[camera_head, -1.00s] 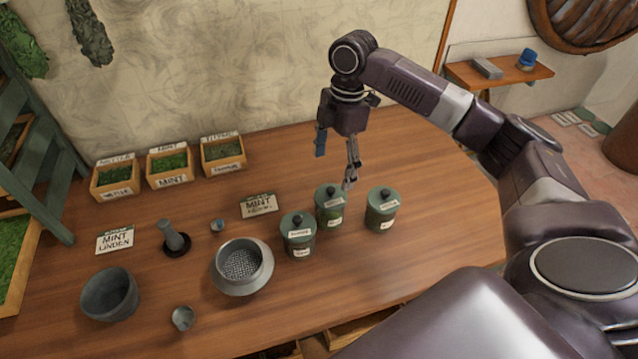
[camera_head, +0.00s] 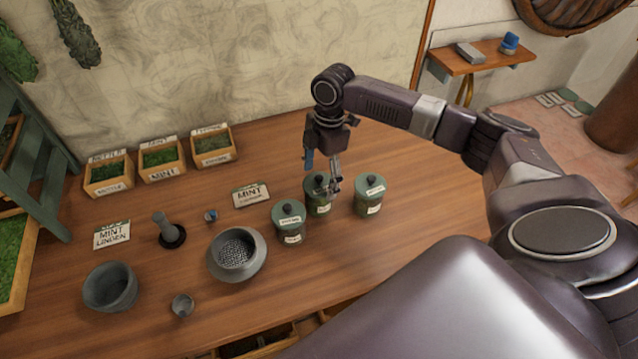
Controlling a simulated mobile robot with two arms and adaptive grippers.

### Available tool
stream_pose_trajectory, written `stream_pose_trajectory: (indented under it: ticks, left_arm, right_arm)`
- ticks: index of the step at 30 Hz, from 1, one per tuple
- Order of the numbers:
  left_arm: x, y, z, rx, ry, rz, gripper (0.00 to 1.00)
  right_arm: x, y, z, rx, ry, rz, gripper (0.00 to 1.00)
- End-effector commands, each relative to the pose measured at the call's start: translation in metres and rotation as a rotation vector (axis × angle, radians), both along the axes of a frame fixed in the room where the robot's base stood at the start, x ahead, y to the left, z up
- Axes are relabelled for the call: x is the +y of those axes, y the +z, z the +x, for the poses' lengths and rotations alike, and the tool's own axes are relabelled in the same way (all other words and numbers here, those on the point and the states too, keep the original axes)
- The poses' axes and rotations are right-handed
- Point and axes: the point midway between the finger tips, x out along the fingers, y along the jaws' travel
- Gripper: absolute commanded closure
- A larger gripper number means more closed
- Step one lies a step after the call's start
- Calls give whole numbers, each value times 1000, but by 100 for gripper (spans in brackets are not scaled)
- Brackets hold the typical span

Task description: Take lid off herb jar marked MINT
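Three green lidded jars with dark knobs and pale labels stand on the wooden table: a front left jar (camera_head: 290,226), a middle jar (camera_head: 317,208) and a right jar (camera_head: 370,198). Their labels are too small to read, so I cannot tell which is marked MINT. My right gripper (camera_head: 332,189) points down at the lid of the middle jar, and its fingers partly cover that lid and its knob. I cannot tell whether it touches the knob or how far its fingers are apart. All three lids are on. My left gripper is out of view.
A MINT card (camera_head: 251,195) lies left of the jars. A grey sieve bowl (camera_head: 259,262), a pestle stand (camera_head: 170,233) and a dark bowl (camera_head: 110,288) stand further left. Herb boxes (camera_head: 162,174) line the back. The table right of the jars is clear.

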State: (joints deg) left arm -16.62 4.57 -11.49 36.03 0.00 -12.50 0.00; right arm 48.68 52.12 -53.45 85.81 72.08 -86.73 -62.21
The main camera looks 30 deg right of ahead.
Motion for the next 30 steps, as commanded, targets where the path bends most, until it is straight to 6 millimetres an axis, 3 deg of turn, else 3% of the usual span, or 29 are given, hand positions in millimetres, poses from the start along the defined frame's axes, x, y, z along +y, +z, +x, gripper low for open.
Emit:
stream_pose_trajectory:
  ticks: [1, 8, 20, 26, 30]
  left_arm:
    - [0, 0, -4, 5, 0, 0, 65]
    - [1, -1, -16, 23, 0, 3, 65]
    - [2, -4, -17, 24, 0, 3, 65]
    - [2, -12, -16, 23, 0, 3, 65]
    - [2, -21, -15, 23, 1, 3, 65]
  right_arm:
    - [0, 0, 0, 0, 0, 0, 36]
    - [0, 1, 0, 0, 0, 0, 61]
    - [0, 7, 1, -3, 0, 2, 63]
    - [0, 34, 2, -6, -1, 1, 63]
    - [0, 71, 3, -10, 0, 2, 63]
